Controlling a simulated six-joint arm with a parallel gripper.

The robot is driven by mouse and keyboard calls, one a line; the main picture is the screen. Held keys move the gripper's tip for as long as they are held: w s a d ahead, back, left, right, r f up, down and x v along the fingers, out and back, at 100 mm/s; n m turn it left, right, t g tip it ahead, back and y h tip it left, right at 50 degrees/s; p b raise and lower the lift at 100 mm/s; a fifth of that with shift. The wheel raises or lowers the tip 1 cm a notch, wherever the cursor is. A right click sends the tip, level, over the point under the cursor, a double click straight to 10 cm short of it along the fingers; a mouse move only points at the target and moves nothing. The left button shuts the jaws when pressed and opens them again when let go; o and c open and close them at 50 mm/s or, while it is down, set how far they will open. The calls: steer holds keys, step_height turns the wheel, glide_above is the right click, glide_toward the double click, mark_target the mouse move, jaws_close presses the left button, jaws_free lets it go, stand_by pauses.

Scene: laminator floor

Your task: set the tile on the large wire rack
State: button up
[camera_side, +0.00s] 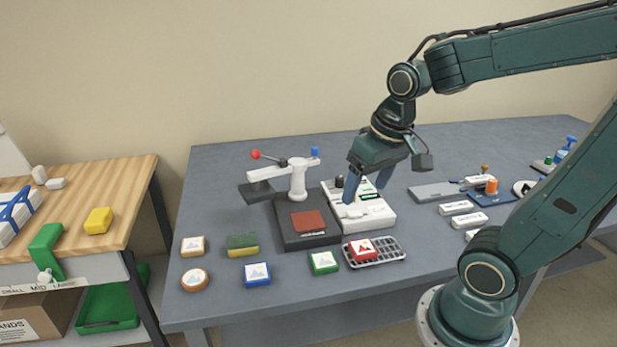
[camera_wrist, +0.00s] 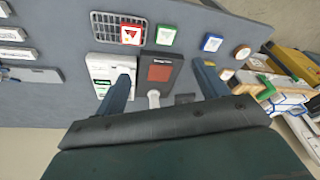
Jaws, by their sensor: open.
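A red-edged tile (camera_side: 362,249) with a printed picture lies face up on the rack's left part; the same red-edged tile shows in the wrist view (camera_wrist: 130,35). A green-edged tile (camera_side: 323,262) and a blue-edged tile (camera_side: 257,273) lie flat on the table left of it. My gripper (camera_side: 367,190) is open and empty, pointing down over the white boxy device (camera_side: 368,217), behind the rack. In the wrist view my gripper (camera_wrist: 162,88) has nothing between its fingers.
A sponge (camera_side: 242,245), a square wooden tile (camera_side: 193,246) and a round one (camera_side: 194,280) lie farther left. Several white blocks (camera_side: 456,208) lie to the right. A wooden bench (camera_side: 120,180) stands at left.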

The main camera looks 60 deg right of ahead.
steer(key=s+a+r+n+t, duration=0.2)
steer(key=s+a+r+n, duration=0.2)
steer(key=s+a, duration=0.1)
steer(key=shift+r+t+y, duration=0.15)
steer(key=shift+t+y, duration=0.15)
stand_by(1.2)
